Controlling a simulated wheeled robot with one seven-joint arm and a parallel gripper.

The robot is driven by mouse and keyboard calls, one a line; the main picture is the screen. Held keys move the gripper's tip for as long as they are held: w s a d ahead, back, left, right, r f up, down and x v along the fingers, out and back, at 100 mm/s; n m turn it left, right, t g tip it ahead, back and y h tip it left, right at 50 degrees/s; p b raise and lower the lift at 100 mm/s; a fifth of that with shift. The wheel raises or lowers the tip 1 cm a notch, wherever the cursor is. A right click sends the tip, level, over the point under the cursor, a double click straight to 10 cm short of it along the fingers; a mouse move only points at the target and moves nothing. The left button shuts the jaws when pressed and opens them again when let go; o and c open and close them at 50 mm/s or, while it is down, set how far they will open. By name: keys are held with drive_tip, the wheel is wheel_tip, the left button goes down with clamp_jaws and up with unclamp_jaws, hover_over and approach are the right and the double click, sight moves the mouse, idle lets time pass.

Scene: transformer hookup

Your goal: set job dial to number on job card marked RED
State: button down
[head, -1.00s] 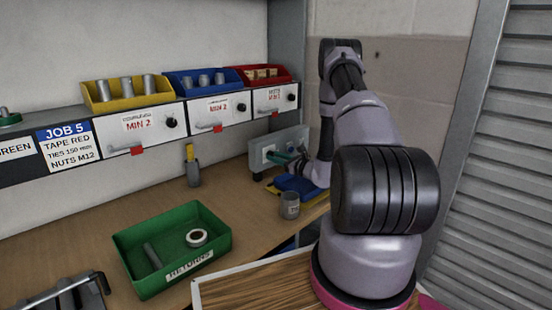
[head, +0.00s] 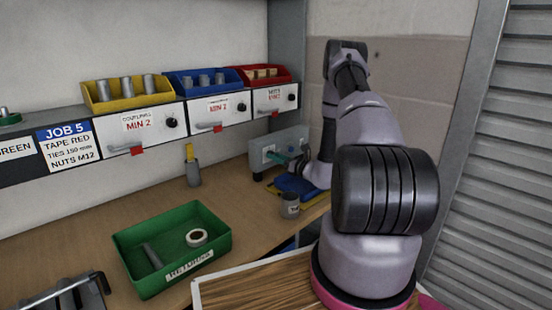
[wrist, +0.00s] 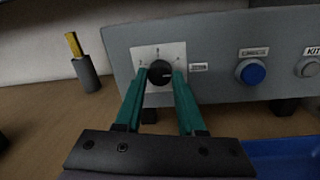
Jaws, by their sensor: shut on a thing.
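The job dial (wrist: 160,73) is a black round knob on a white plate on the front of a grey control box (wrist: 215,40). A short pale mark on it points to the right; the numbers around it are too small to read. My gripper (wrist: 160,82) has its two teal fingers shut on the dial, one on each side. In the head view, the grey box (head: 293,140) stands at the back of the bench, partly behind my arm. The job card (head: 65,150) marked TAPE RED reads JOB 5, with TIES 150 mm and NUTS M12.
A second card (head: 14,150) reading GREEN is cut off at left. On the box are a blue button (wrist: 252,72) and a pale button (wrist: 308,67). A grey cup (head: 290,205), a holder with a yellow item (head: 193,172) and a green returns tray (head: 205,262) stand on the bench.

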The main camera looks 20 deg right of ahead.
drive_tip(key=shift+f+m, duration=0.1)
drive_tip(key=shift+m, duration=2.5)
drive_tip(key=shift+s+m, duration=0.1)
drive_tip(key=shift+m, duration=0.3)
drive_tip(key=c, duration=0.5)
unclamp_jaws()
drive_tip(key=v, duration=1)
drive_tip(key=shift+s+f, duration=0.15)
drive_tip(key=shift+s, duration=0.25)
